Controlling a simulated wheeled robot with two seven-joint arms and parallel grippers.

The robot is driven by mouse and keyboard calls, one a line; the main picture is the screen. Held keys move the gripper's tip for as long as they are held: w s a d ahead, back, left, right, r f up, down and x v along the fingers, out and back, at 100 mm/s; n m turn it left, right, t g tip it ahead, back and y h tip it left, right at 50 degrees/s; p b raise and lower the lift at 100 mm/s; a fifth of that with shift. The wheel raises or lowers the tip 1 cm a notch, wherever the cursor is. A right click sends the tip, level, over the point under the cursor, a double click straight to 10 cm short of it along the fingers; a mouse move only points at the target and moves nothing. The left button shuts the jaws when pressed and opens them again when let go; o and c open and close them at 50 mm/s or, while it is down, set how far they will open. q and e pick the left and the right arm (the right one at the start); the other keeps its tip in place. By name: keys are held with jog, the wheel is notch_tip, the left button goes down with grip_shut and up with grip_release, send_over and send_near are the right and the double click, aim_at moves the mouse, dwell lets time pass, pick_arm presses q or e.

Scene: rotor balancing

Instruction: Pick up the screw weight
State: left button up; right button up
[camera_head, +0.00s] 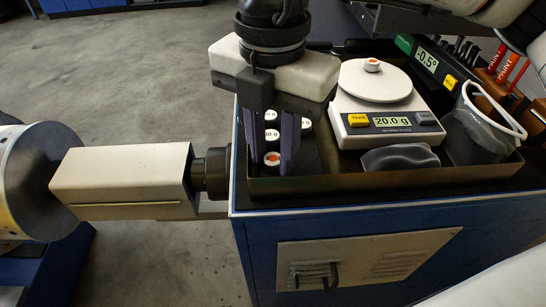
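Several small white labelled screw weights stand in a dark holder (312,160) at the left end of the tray. The nearest screw weight (272,158) has an orange mark on top. Others, such as a back one (271,134) and a right one (306,124), show grams labels. Another orange-marked weight (372,65) sits on the scale pan. My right gripper (270,165) reaches down over the holder with its two purple fingers apart. The nearest weight appears between the fingertips, with a gap beside it; contact is not visible. My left gripper is not seen.
The scale (388,134) reads 20.0 g and stands right of the holder. The tray rim (385,182) runs along the front of the blue cabinet (262,262).

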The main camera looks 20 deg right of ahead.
grip_shut()
jog(key=shift+r, duration=0.15)
